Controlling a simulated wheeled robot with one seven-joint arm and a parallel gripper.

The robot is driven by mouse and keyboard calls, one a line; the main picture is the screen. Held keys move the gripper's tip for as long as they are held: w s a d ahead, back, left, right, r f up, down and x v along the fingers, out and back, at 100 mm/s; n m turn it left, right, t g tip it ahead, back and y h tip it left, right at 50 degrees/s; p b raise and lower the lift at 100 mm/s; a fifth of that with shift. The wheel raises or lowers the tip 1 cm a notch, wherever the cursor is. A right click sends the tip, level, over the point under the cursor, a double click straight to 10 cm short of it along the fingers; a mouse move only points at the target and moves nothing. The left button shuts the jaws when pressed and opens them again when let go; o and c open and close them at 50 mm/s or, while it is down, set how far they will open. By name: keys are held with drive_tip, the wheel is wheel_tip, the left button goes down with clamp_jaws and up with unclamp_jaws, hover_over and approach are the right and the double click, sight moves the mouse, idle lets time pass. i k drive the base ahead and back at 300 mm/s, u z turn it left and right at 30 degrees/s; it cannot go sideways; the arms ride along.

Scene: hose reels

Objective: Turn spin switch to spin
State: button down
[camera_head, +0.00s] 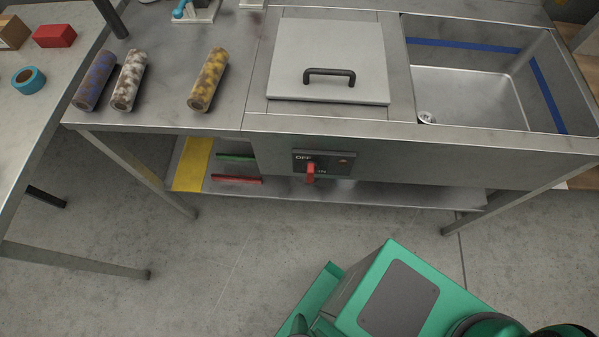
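The spin switch is a dark panel (328,158) on the front face of the steel counter, below the lidded section. Its red handle (310,173) hangs roughly straight down, in front of part of the lettering. "OFF" shows at the upper left of the panel, and a label ending in "IN" shows just right of the handle. A small orange spot (343,161) is on the panel's right side. Green parts of my own arm or body fill the lower right, well apart from the switch. My gripper's fingers do not show.
The steel counter carries a square lid (330,45) with a dark handle, a sink (470,95) and several patterned rolls (208,80). A shelf (400,197) lies below. Another table (45,110) stands at left. The concrete floor (230,260) in front is clear.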

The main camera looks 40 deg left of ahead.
sight(311, 167)
drive_tip(key=u, duration=1.6)
drive_tip(key=k, duration=1.2)
drive_tip(key=z, duration=0.4)
drive_tip(key=i, duration=0.65)
